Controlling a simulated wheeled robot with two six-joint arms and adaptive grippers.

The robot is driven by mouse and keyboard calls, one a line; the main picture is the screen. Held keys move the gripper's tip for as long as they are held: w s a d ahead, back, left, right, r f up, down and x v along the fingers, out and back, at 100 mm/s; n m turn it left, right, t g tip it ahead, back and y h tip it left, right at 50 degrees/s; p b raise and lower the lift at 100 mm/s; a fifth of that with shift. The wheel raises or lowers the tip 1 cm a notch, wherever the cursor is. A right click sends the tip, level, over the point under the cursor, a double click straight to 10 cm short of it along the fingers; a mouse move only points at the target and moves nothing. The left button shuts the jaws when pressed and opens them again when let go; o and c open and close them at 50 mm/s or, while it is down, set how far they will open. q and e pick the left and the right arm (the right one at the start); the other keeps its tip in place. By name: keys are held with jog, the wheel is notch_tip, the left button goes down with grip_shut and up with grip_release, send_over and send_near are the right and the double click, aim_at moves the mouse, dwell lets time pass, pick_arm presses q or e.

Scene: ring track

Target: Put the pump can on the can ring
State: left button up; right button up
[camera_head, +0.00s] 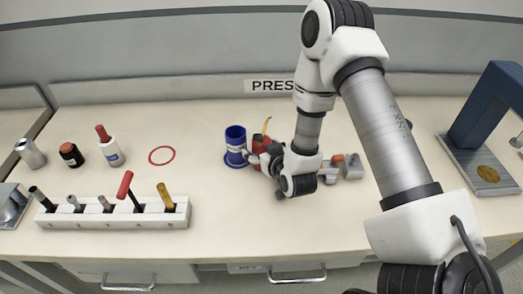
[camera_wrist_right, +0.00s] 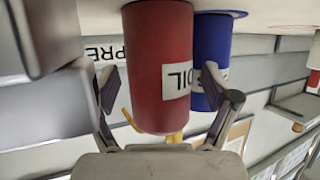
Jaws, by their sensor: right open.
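The pump can (camera_head: 261,143) is red with a yellow spout and stands on the bench, partly hidden by my right gripper (camera_head: 265,160). In the right wrist view the red can (camera_wrist_right: 160,60) with its white OIL label fills the middle. The right gripper (camera_wrist_right: 160,88) is open, with one finger on each side of the can and gaps showing beside it. The can ring, a thin red circle (camera_head: 162,147), lies on the bench left of the can and is empty. My left gripper is not in view.
A blue can (camera_head: 236,146) stands close to the left of the pump can. A white tool rack (camera_head: 90,217) and several bottles (camera_head: 108,148) are at the left. Small grey parts (camera_head: 352,167) sit right of the gripper, and a blue press (camera_head: 484,115) at far right. Bench around the ring is clear.

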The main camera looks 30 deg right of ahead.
jog(key=shift+s+r, duration=0.1)
jog(key=shift+s, duration=0.05)
jog(key=c, duration=1.4)
